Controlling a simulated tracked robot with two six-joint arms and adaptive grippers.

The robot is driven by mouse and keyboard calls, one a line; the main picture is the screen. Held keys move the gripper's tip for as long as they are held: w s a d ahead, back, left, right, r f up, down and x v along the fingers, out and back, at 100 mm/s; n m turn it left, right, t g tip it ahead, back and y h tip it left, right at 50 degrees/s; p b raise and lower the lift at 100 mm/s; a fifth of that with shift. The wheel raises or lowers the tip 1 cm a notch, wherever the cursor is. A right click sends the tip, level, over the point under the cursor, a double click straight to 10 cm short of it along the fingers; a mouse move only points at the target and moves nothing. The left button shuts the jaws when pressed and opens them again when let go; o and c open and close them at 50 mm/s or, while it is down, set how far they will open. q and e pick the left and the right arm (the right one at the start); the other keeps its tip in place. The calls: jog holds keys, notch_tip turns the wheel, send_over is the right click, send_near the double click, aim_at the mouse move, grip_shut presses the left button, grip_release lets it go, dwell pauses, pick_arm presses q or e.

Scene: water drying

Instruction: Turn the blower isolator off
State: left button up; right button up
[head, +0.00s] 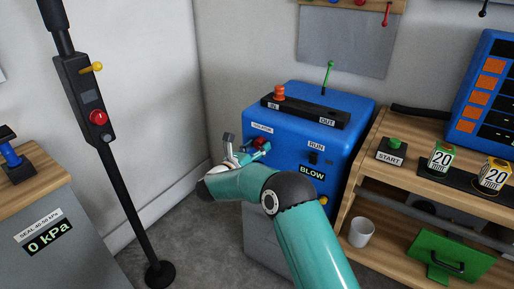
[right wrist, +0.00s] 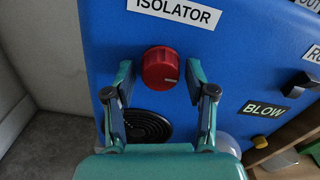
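The red isolator knob (right wrist: 160,68) is on the front of the blue blower cabinet (right wrist: 215,55), below the ISOLATOR label. A pale mark on the knob points to the right in the right wrist view. My right gripper (right wrist: 158,82) is open, one finger on each side of the knob, with visible gaps to it. In the head view the blue blower (head: 345,115) stands in the middle and my right gripper (head: 240,150) is at its front left; the knob (head: 261,143) shows partly behind it. My left gripper is not in view.
A black round grille (right wrist: 147,127) sits below the knob. The RUN switch (head: 313,158) and BLOW sign (head: 312,172) are right of it. A wooden bench (head: 450,172) with START button (head: 394,144) stands at right. A black pole (head: 125,200) stands at left.

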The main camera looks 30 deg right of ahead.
jog(key=c, duration=0.8)
jog(key=shift+c, duration=0.2)
